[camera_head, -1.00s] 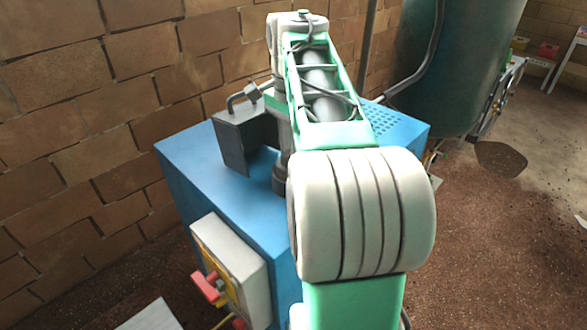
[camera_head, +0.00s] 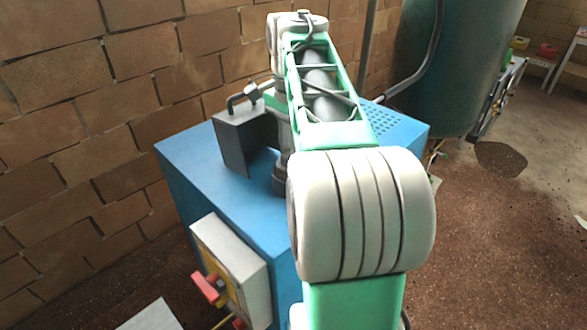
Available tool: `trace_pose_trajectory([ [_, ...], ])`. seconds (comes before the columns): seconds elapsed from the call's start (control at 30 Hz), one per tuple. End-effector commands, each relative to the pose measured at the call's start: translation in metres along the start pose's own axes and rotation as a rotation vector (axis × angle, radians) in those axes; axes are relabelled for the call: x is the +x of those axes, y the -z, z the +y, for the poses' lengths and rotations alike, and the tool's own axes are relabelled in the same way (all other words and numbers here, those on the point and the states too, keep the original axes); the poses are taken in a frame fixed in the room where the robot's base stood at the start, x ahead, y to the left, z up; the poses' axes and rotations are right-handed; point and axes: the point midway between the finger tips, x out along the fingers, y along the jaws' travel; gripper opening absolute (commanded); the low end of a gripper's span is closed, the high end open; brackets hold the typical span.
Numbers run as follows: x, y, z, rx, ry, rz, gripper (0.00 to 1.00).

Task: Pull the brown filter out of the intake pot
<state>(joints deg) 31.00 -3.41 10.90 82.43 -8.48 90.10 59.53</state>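The brown filter is not visible, and I cannot make out the intake pot for certain. My green and white arm crosses the middle of the view and hides part of the blue cabinet (camera_head: 215,180). A dark grey bracket-like box (camera_head: 238,145) with a bent rod on top stands on the cabinet, left of my arm. A dark grey upright fitting (camera_head: 281,178) shows beside my arm, partly covered by it.
A brick wall (camera_head: 110,110) runs behind and left of the cabinet. A grey switch box (camera_head: 228,262) with a red handle (camera_head: 208,287) is on its front. A large green tank (camera_head: 455,70) stands at the back right. Bare brown floor (camera_head: 500,250) lies to the right.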

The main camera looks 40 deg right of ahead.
Motion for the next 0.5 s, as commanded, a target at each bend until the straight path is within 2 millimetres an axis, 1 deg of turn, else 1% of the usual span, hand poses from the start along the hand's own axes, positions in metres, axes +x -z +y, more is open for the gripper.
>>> trace_pose_trajectory([
  [0.5,-0.0106,-0.0001,-0.0001,-0.001,0.001,0.001,0.00],
])
